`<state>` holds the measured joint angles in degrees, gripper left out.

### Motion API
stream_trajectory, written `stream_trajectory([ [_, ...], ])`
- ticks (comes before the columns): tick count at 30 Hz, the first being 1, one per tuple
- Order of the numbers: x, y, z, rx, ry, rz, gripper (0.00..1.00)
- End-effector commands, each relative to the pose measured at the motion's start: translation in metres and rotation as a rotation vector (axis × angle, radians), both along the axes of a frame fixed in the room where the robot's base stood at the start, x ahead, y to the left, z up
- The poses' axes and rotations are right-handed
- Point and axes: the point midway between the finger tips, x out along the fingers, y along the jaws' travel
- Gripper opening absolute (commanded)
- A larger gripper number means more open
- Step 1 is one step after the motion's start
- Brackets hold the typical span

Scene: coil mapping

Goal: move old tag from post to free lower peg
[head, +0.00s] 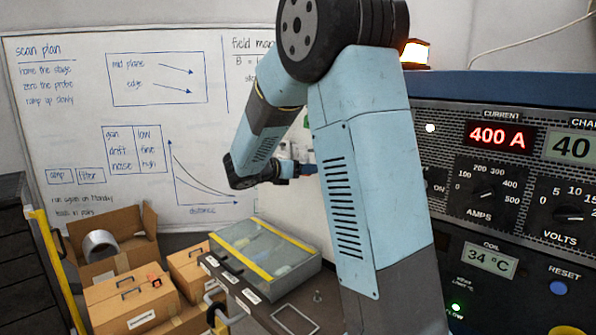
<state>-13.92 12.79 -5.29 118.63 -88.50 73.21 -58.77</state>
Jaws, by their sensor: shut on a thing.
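My gripper (288,170) shows small and dark at the end of my arm, in front of the whiteboard and above the bench. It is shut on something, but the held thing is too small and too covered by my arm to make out. I cannot pick out the old tag, and its post and the lower pegs cannot be told with certainty. A short metal peg (317,297) stands upright on the bench top, below and apart from my gripper.
A clear-lidded case with yellow strips (262,252) lies on the bench (262,303). Cardboard boxes (130,300) stand at lower left. A power supply panel (500,137) reading 400 A fills the right side. A lit orange lamp (415,53) stands above it. A whiteboard (90,120) is behind.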

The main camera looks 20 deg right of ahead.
Motion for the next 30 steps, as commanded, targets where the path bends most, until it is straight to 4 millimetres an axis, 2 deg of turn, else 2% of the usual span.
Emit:
stream_trajectory([
  [30, 0.02, -0.048, -0.006, 0.0, 0.001, 0.001, 0.44],
])
